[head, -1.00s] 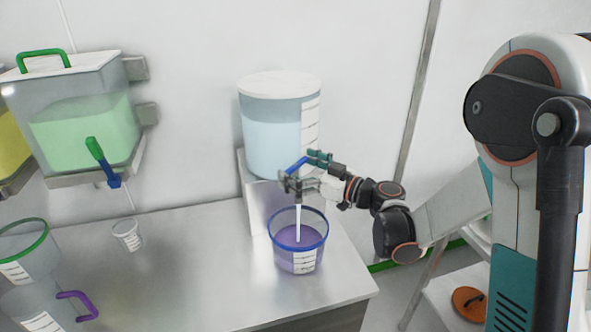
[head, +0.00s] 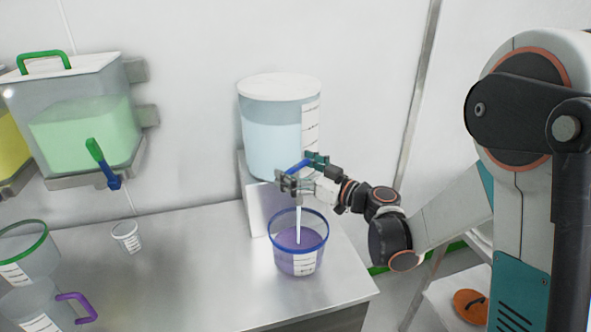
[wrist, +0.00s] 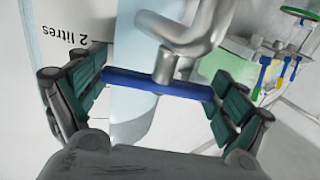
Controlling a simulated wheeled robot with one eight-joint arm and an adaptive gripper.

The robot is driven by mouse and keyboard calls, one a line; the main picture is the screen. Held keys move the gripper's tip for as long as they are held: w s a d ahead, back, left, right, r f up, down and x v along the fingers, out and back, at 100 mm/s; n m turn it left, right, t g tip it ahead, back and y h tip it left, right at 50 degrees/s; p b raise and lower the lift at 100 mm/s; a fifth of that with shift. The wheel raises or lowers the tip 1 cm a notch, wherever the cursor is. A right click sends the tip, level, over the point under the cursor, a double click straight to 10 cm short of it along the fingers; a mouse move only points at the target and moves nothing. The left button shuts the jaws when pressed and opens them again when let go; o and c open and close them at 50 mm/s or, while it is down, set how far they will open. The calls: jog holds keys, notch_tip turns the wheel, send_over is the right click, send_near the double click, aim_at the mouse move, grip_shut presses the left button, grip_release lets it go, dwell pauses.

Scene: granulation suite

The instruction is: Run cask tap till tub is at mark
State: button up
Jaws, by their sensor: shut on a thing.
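The cask (head: 270,140) is a clear drum with a white lid and pale blue liquid, standing on a raised stand at the back of the bench. Its tap has a blue bar handle (wrist: 150,86) on a metal spout (wrist: 180,40). My gripper (head: 298,172) is shut on the tap handle; in the wrist view the teal finger pads sit at the two ends of the bar. A pale stream falls from the tap into the tub (head: 312,230), a clear tub with a blue rim. The tub holds purple-looking liquid and has a white scale label on its front; its exact level against the mark is too small to read.
A wall tank with green liquid (head: 85,130) and a green-and-blue tap hangs at the left. A small cup (head: 126,236) stands below it. Clear jugs, one with a purple handle (head: 78,305), stand front left. The middle of the bench (head: 190,270) is bare.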

jog(key=m+t+h, duration=0.1)
jog(key=h, duration=0.1)
jog(key=m+t+h, duration=0.2)
jog(key=shift+s+a+m+t+b, duration=0.1)
jog(key=shift+a+m+t+b, duration=0.05)
jog(key=shift+m+t+b, duration=0.2)
jog(key=shift+m+t+h+b, duration=0.2)
jog(key=shift+m+t+h, duration=0.45)
jog(key=shift+h, duration=0.5)
jog(key=shift+m+t+h+b, duration=0.15)
jog(key=shift+m+t+h, duration=0.15)
jog(key=shift+m+h, duration=0.7)
jog(key=shift+h, duration=0.45)
jog(key=o, duration=0.8)
jog(key=v, duration=1.2)
jog(key=shift+f, duration=0.15)
jog(key=shift+d, duration=0.25)
